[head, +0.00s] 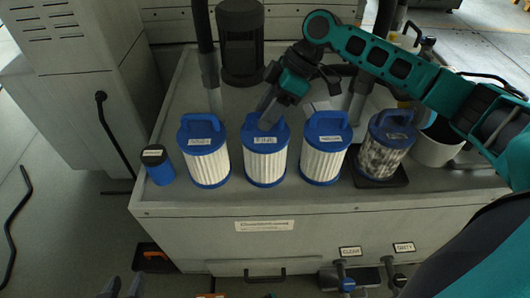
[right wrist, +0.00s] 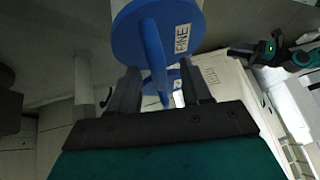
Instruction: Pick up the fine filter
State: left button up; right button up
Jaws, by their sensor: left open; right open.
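The fine filter (head: 265,160) is a white pleated cartridge with blue end caps, a blue top handle and a label reading FINE. It stands upright on the grey cabinet top, second from the left in the row. My right gripper (head: 267,118) is over its top, open, with its fingers at the handle. In the right wrist view the blue handle (right wrist: 154,45) lies between the two open fingers (right wrist: 160,92); contact cannot be told. My left gripper (head: 125,288) is low at the bottom left edge, open, empty and away from the filters.
Similar white filters stand close on the left (head: 208,165) and right (head: 322,162). A dirty grey filter (head: 382,158) stands on a black tray further right. A small blue canister (head: 158,168) is at the left corner. A dark cylinder (head: 241,45) and upright pipes stand behind.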

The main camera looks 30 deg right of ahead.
jog(key=shift+w+a+f, duration=0.1)
jog(key=shift+a+f, duration=0.25)
jog(key=shift+f, duration=0.25)
jog(key=shift+c, duration=0.2)
grip_shut()
jog(key=shift+r, duration=0.15)
dwell(0.6)
